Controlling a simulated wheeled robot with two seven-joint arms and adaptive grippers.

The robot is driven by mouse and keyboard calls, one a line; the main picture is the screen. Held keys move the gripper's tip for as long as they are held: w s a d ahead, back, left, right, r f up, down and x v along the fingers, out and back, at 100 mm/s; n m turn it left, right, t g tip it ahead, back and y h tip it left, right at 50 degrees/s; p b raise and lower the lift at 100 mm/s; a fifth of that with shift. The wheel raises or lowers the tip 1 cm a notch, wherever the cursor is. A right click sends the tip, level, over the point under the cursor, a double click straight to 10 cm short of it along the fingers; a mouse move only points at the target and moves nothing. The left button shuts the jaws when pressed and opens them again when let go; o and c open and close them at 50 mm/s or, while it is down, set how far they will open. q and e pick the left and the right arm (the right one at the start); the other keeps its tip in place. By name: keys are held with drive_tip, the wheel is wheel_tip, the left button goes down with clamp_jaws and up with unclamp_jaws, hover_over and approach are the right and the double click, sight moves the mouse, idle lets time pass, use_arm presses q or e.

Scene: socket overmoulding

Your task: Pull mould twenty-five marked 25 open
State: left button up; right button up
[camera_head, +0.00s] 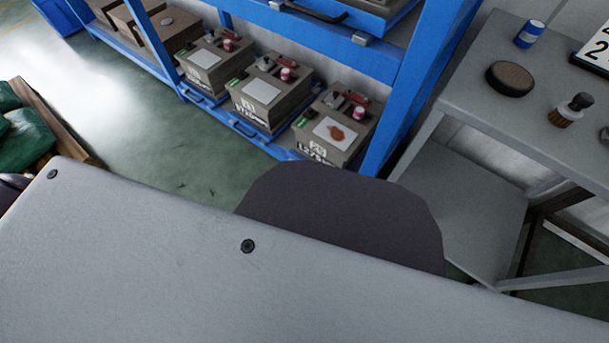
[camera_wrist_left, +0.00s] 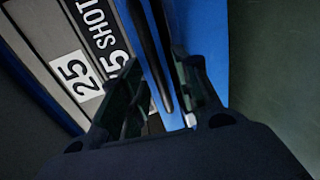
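In the left wrist view, a grey block face bears a white label marked 25 (camera_wrist_left: 76,76) and white lettering reading "SHOT", partly cut off. Beside it runs a blue drawer front or rail (camera_wrist_left: 198,25) with a long black bar handle (camera_wrist_left: 150,45). My left gripper (camera_wrist_left: 158,65) is open, with one finger on each side of the handle's end. The handle lies between the fingers, nearer the left one; I cannot tell whether either touches it. My right gripper is in neither view. I cannot pick out the block marked 25 in the head view.
In the head view, a blue rack (camera_head: 400,70) holds several grey mould boxes (camera_head: 258,95) on a low shelf. A grey side table (camera_head: 460,90) at right carries a dark round pad (camera_head: 510,78), a brush (camera_head: 571,110) and a blue can (camera_head: 529,33).

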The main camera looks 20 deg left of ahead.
use_arm(q)
drive_tip(key=shift+w+d+f, duration=0.15)
drive_tip(key=shift+w, duration=0.25)
clamp_jaws()
